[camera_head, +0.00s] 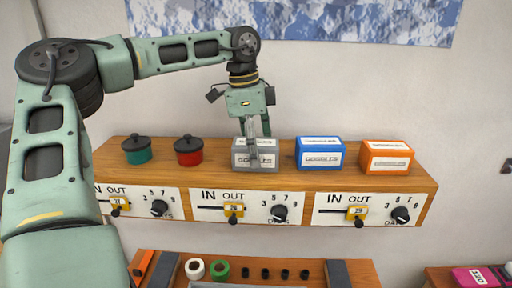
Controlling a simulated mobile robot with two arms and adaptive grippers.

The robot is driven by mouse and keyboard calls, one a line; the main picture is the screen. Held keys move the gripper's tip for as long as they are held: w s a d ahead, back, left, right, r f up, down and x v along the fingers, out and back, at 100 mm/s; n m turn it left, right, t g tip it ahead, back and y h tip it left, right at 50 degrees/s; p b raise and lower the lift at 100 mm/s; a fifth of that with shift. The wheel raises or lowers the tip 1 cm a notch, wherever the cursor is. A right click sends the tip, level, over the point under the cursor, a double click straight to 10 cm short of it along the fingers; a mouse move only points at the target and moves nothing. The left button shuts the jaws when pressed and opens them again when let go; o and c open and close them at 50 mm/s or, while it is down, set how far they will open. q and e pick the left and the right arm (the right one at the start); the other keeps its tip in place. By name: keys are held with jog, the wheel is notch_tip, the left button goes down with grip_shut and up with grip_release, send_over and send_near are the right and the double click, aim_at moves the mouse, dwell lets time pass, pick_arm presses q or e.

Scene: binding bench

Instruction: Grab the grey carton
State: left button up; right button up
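The grey carton (241,158), with a white label on its front, stands on top of the wooden shelf unit, left of the blue carton. My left gripper (260,143) comes down over it from above. My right gripper is not in view.
A blue carton (320,153) and an orange carton (387,157) stand to the right. A green pot (137,151) and a red pot (188,152) stand to the left. Dial panels line the front of the wooden shelf unit (110,151). Below, a rack holds tape rolls (195,268).

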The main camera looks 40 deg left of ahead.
pick_arm(q)
jog(key=shift+s+d, duration=0.1)
jog(key=shift+s, duration=0.05)
jog(key=shift+c, duration=0.2)
jog(key=shift+c, duration=0.9)
jog(key=c, duration=1.1)
jog(key=shift+r, duration=0.1)
